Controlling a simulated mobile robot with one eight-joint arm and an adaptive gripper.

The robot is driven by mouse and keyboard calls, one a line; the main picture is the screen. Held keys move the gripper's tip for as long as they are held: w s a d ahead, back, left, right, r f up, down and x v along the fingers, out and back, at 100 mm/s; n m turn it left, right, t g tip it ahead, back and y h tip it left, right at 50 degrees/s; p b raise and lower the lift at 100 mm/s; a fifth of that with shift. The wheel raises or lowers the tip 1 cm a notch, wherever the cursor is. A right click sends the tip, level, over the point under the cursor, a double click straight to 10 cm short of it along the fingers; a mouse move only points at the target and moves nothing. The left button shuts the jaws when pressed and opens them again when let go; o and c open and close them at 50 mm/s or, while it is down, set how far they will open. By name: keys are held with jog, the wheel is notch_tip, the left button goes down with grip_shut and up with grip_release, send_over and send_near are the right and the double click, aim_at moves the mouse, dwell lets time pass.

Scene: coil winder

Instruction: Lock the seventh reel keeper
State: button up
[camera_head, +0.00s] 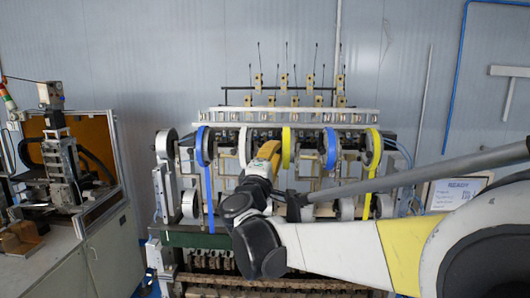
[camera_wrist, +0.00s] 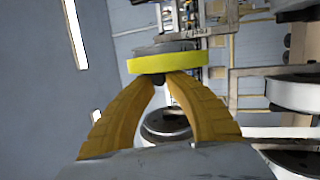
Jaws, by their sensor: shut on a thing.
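The coil winder (camera_head: 230,240) carries a row of reels with blue, yellow and pale rims. My gripper (camera_head: 270,150) is at the middle of this row, beside a yellow-rimmed reel (camera_head: 286,148). In the wrist view, my yellow fingers (camera_wrist: 160,82) close to a point on a small dark piece (camera_wrist: 157,75), which seems to be a reel keeper. It sits right by a yellow-rimmed reel (camera_wrist: 167,63). The fingertips mostly cover it, so its locked state cannot be told. I cannot tell which keeper in the row it is.
More reels stand close by: a blue one (camera_head: 202,148) at left, another blue one (camera_head: 331,148) and a yellow one (camera_head: 375,148) at right. White reels (camera_wrist: 290,93) are near my fingers at right. A rail (camera_head: 290,115) runs above. A machine cabinet (camera_head: 110,240) stands at left.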

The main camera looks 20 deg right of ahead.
jog(key=shift+s, duration=0.25)
jog(key=shift+s+a, duration=0.15)
jog(key=shift+s, duration=0.8)
grip_shut()
jog(key=o, duration=0.7)
grip_release()
jog(key=v, duration=0.2)
jog(key=r+v, duration=0.1)
jog(key=v, duration=0.4)
jog(key=shift+s+a+r, duration=0.15)
jog(key=shift+a+r, duration=0.15)
jog(key=shift+r, duration=0.1)
